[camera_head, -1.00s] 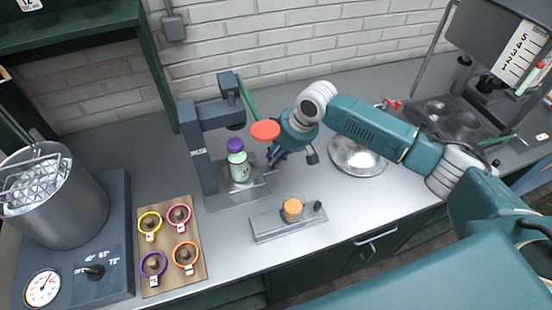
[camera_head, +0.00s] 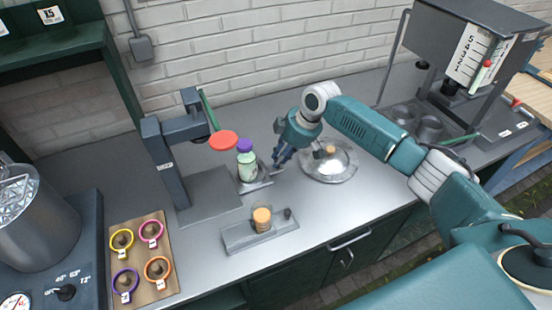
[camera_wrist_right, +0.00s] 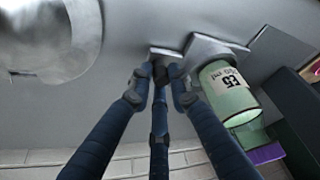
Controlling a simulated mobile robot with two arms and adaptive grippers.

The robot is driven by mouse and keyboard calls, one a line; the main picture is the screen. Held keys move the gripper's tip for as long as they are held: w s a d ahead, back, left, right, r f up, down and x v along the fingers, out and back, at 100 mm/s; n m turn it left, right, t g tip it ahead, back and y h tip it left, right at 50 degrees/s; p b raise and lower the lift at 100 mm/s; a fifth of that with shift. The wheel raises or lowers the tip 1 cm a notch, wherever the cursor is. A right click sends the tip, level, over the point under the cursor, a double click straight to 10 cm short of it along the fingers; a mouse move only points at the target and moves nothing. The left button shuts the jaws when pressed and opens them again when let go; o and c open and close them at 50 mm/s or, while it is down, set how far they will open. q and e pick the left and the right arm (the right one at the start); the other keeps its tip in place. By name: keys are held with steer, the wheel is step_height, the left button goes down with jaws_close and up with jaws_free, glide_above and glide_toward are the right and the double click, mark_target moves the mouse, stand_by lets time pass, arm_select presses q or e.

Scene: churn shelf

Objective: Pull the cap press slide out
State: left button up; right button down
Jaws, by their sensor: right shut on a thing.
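The cap press (camera_head: 172,168) is a dark grey stand with a green lever ending in a red knob (camera_head: 223,140). Its slide (camera_head: 262,181) sticks out to the right of the press base (camera_head: 208,196). A pale green bottle (camera_head: 247,168) with a purple cap (camera_head: 245,145) stands upright on the slide. My right gripper (camera_head: 279,162) is shut on the slide's handle at the right end. In the right wrist view, my fingers (camera_wrist_right: 160,76) close at the edge of the slide (camera_wrist_right: 213,47), beside the labelled bottle (camera_wrist_right: 228,90).
A small grey fixture (camera_head: 260,235) with an orange-brown cylinder stands in front. A round metal dish (camera_head: 330,172) lies right of my gripper. A board (camera_head: 145,230) with several coloured rings is front left. A large metal pot (camera_head: 35,225) stands far left.

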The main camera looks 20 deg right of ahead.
steer(key=c, duration=1.6)
jaws_free()
steer(key=shift+w+a+r, duration=0.2)
steer(key=shift+r, duration=0.15)
steer(key=shift+c, duration=0.2)
steer(key=shift+s+f, duration=0.1)
steer(key=shift+f, duration=0.05)
steer(key=v, duration=1.2)
